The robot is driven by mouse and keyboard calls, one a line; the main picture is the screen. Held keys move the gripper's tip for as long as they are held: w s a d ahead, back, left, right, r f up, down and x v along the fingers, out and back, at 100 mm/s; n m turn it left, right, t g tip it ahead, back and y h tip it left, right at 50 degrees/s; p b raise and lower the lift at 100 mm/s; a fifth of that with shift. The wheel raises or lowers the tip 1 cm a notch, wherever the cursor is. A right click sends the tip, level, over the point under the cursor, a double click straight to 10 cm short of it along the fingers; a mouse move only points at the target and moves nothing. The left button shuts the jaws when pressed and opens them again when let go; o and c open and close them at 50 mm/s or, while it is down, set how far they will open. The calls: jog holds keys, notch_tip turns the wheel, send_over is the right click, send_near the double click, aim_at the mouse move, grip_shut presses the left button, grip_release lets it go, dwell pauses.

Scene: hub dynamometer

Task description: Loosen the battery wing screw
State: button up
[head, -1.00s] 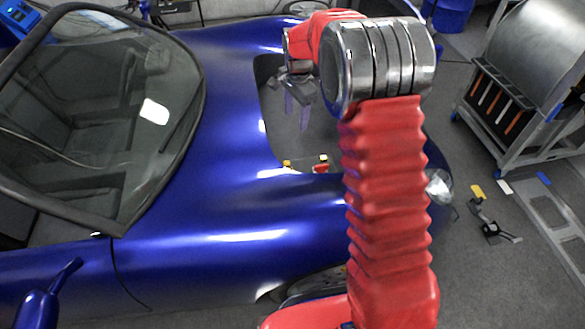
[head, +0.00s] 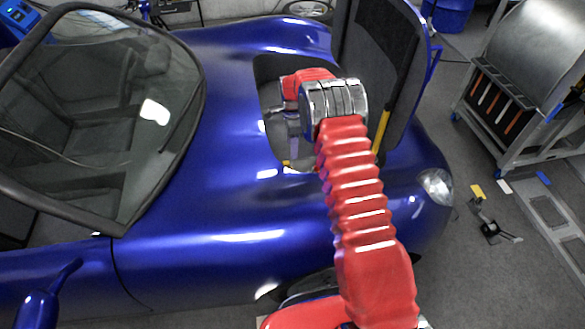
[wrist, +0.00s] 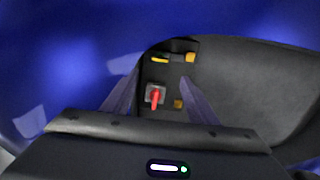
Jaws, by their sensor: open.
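The wing screw (wrist: 155,97) shows in the wrist view as a small red handle on a grey square base inside the dark front compartment. Its handle points roughly up and down in the picture. My gripper (wrist: 159,78) is open, with one finger to the left and one to the right of the screw in the picture. The fingers look apart from it; how far above it they are, I cannot tell. In the head view my arm reaches into the compartment, and the screw is hidden behind it.
Yellow pieces (wrist: 190,57) sit near the screw. The compartment (wrist: 245,90) is bordered by the blue car body (head: 215,190). The raised lid (head: 385,50) stands upright close to the right of my wrist, with a yellow strut (head: 381,130). A metal cart (head: 525,100) stands farther right.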

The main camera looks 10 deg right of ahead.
aim_at(292, 170)
notch_tip(292, 170, down, 14)
jog(key=shift+r, duration=0.15)
dwell(0.8)
jog(key=c, duration=1.1)
